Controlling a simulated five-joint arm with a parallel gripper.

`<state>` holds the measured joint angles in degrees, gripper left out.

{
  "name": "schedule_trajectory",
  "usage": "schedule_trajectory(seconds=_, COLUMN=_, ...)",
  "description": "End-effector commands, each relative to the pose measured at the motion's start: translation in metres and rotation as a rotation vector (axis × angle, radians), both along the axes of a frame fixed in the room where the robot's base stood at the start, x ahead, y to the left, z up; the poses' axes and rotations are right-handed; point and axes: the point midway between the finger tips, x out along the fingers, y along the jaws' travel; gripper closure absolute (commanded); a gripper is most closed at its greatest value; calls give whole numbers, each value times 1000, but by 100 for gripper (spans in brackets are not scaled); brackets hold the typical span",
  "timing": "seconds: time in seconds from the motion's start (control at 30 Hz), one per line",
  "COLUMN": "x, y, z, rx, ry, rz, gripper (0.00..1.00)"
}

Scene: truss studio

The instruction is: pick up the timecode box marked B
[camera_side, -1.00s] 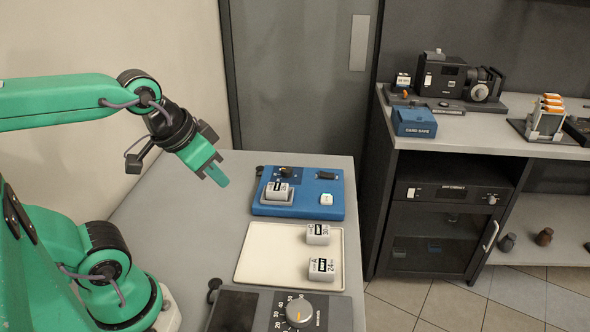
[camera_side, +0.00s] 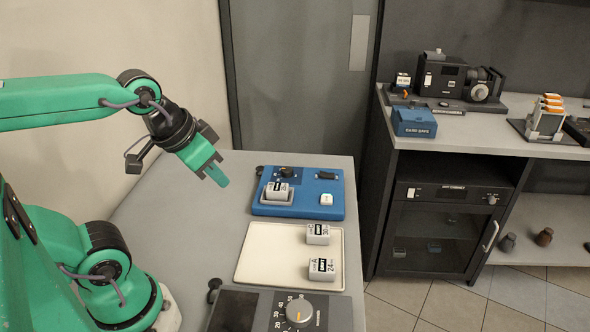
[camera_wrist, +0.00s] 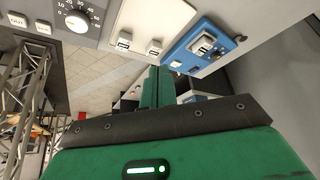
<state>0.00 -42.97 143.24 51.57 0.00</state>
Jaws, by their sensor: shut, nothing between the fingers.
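A white timecode box (camera_side: 279,191) sits in the grey cradle of the blue dock (camera_side: 330,181); its letter is too small for me to read surely. It also shows in the wrist view (camera_wrist: 202,46). On the cream tray (camera_side: 262,262) stand two similar boxes: one marked C (camera_side: 318,234) at the back and one marked A (camera_side: 321,269) in front. They show small in the wrist view too. My gripper (camera_side: 217,176) is shut and empty, raised above the table to the left of the blue dock. Its green fingers (camera_wrist: 157,86) are together in the wrist view.
A dark console with a knob (camera_side: 299,311) stands at the table's front edge. The grey table (camera_side: 190,215) is bare left of the dock and tray. A separate shelf unit (camera_side: 485,131) to the right holds a blue case (camera_side: 414,121) and camera gear.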

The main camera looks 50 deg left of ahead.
Motion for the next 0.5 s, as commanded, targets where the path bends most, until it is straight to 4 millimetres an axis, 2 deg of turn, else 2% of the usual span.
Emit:
schedule_trajectory(seconds=0.13, x=0, y=0, z=0, rx=0, ry=0, rz=0, gripper=100)
schedule_trajectory(seconds=0.43, x=0, y=0, z=0, rx=0, ry=0, rz=0, gripper=41)
schedule_trajectory(seconds=0.47, x=0, y=0, z=0, rx=0, ry=0, rz=0, gripper=36)
schedule_trajectory(seconds=0.5, x=0, y=0, z=0, rx=0, ry=0, rz=0, gripper=36)
